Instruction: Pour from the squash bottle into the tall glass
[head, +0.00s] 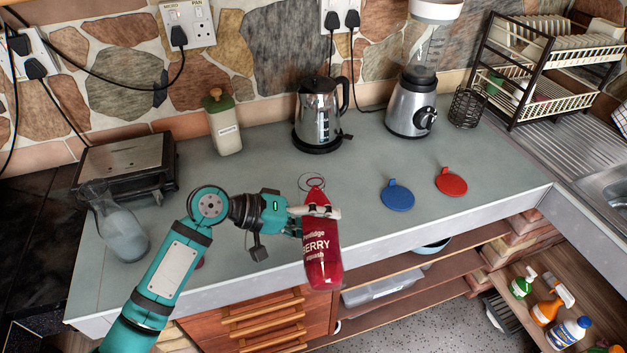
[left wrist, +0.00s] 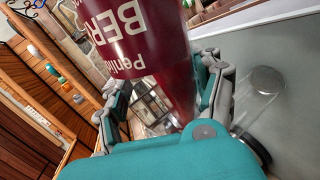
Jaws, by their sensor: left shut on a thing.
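The squash bottle (head: 322,255), dark red with a white-lettered label, is roughly upright at the counter's front edge, its lower end overlapping that edge in the head view. My left gripper (head: 314,212) is shut on its upper part. The bottle also fills the upper middle of the left wrist view (left wrist: 130,30), between the fingers (left wrist: 170,95). A faint clear rim (head: 304,182) just behind the bottle's neck looks like the tall glass, mostly hidden. A clear glass cylinder shows beside the gripper in the left wrist view (left wrist: 256,108). My right gripper is out of view.
A cloudy glass jug (head: 122,238) stands left, behind my left arm. A toaster (head: 125,163), a lidded canister (head: 224,130), a kettle (head: 318,115) and a blender (head: 411,100) line the back. Blue (head: 397,196) and red (head: 451,182) discs lie right on clear counter.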

